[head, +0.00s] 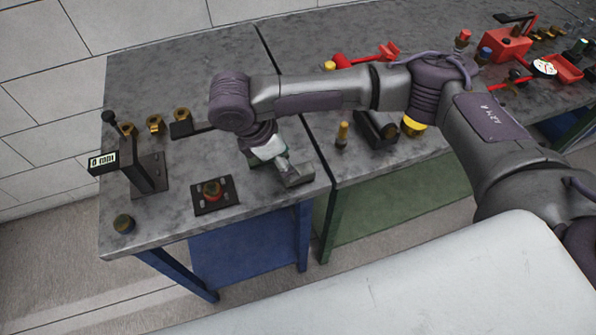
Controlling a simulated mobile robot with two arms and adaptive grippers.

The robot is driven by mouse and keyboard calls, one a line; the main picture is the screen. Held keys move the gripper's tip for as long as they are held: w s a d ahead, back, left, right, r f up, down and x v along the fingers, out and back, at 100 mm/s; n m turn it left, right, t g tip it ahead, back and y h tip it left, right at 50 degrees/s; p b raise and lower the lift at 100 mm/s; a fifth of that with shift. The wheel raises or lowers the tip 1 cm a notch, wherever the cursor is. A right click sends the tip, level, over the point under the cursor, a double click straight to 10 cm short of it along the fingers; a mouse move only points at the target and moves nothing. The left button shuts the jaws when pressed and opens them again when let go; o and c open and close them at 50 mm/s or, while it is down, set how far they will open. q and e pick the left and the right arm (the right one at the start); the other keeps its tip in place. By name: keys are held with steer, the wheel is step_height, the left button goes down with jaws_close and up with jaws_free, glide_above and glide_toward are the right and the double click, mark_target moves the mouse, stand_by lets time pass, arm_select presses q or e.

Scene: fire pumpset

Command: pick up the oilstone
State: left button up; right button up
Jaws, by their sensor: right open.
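A small grey block (297,175), which looks like the oilstone, lies on the grey tabletop near the front right corner of the left table. My right gripper (279,166) reaches down from above, its fingers at the left end of the block. It is open. The fingers overlap the block in this view, so I cannot tell whether they touch it. My left gripper is not in view.
A gauge stand with a display (103,162) and several brass fittings stand further left. A dark block (376,131) and a brass piece (342,134) are on the right table (420,150).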

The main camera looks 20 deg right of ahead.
mark_target(307, 170)
steer(key=p+x, duration=0.1)
steer(key=x, duration=0.4)
steer(key=shift+d+f, duration=0.15)
steer(key=shift+f, duration=0.25)
jaws_close()
